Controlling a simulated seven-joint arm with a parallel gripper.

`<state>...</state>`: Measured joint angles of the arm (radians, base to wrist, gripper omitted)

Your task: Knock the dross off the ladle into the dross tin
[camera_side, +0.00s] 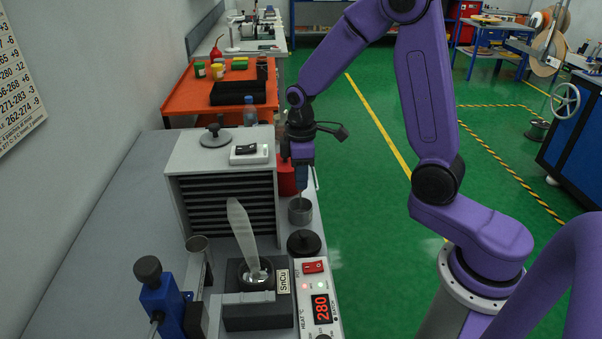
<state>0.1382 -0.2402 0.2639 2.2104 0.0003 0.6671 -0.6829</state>
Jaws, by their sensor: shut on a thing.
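My gripper (303,187) points down at the right edge of the bench, just above a small grey metal tin (300,213), which looks like the dross tin. It is shut on the ladle, of which only a thin grey part shows between the fingers and the tin. The ladle's bowl and any dross on it are hidden or too small to tell. I cannot tell whether the ladle touches the tin's rim. The solder pot (257,279), labelled SnCu, stands nearer the camera with shiny metal in it.
A red container (286,178) is close behind my gripper. A louvred grey cabinet (222,190) and a metal cup (198,252) stand left.

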